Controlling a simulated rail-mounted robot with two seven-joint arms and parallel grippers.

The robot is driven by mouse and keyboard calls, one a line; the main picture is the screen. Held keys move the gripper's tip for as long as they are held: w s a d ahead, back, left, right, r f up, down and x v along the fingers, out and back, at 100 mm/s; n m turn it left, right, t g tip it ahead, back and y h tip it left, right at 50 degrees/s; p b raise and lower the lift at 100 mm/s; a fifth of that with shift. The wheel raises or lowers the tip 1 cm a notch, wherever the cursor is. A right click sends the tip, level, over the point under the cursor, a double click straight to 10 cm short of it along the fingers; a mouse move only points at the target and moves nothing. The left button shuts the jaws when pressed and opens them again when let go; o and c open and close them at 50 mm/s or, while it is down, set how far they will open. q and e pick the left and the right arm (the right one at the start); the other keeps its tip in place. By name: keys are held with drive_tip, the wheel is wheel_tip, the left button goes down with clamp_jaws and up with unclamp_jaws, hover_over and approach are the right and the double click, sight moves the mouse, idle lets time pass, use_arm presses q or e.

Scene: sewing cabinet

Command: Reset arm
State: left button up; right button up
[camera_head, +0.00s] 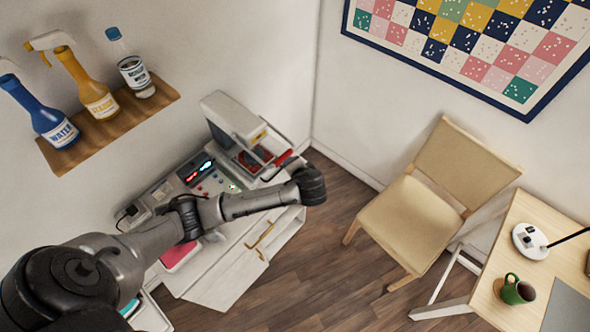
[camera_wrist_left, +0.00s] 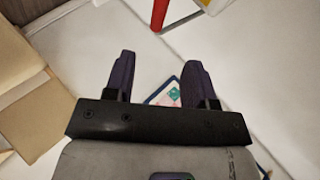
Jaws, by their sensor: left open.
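My left arm (camera_head: 245,204) reaches in from the lower left of the head view, across the front of the sewing cabinet. Its dark end (camera_head: 310,185) is just right of the sewing machine, and the fingers cannot be made out there. In the left wrist view my left gripper (camera_wrist_left: 159,62) is open, with two dark fingers apart and nothing between them. The sewing machine (camera_head: 228,118) is white and stands on the white cabinet (camera_head: 233,281). A red part (camera_head: 284,158) shows beside the machine, near the arm's end. My right gripper is not in view.
A wooden wall shelf (camera_head: 110,123) holds spray bottles and a clear bottle. A tan chair (camera_head: 408,221) stands to the right of the arm's end, with open floor (camera_head: 330,240) between. A desk (camera_head: 520,222) with a green mug (camera_head: 517,291) is at the lower right.

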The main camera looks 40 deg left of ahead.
use_arm(q)
drive_tip(key=shift+s+d+r, duration=0.15)
drive_tip(key=shift+d+r, duration=0.15)
drive_tip(key=shift+d, duration=0.05)
idle(0.3)
